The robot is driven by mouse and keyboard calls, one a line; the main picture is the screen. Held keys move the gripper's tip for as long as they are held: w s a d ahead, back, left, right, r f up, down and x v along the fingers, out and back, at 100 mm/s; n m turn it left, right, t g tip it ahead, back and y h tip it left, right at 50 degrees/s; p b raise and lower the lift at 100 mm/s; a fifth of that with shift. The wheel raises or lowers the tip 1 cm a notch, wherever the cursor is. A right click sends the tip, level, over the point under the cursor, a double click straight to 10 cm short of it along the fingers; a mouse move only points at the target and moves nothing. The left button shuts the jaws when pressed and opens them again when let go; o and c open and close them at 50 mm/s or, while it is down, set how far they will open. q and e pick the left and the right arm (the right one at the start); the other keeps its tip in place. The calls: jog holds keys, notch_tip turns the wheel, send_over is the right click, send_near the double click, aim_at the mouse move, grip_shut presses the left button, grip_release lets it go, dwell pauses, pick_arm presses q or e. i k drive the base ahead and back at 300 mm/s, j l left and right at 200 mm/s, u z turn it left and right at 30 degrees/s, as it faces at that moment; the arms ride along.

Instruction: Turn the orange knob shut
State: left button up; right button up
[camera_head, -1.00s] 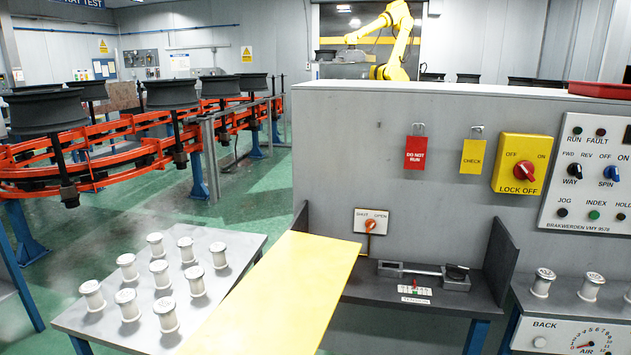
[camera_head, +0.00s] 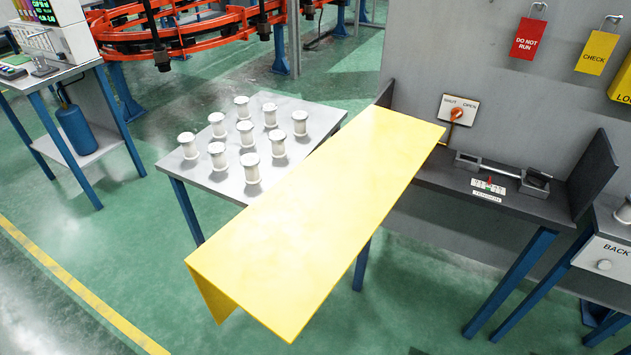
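The orange knob (camera_head: 457,114) sits on a small white plate (camera_head: 460,107) marked SHUT and OPEN, on the grey wall panel above the dark bench. Its handle appears to point down toward the lower left, but it is too small to tell its exact setting. A long yellow board (camera_head: 320,215) slants across the view, its far end just below and left of the knob. Neither of my grippers is in view.
A grey table (camera_head: 205,165) with several white spools stands left of the board. The dark bench (camera_head: 525,205) carries a metal tension device (camera_head: 500,172) and has an upright side plate (camera_head: 594,175). Green floor is open at front left.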

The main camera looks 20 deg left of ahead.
aim_at(456, 112)
jog(key=k+z, duration=0.3)
jog(key=k+l+z, duration=0.15)
jog(key=k+z, duration=0.2)
jog(key=i+j+z, duration=0.15)
jog(key=j+z, duration=0.25)
jog(key=j, duration=0.4)
jog(key=j+z, duration=0.35)
jog(key=j, duration=2.3)
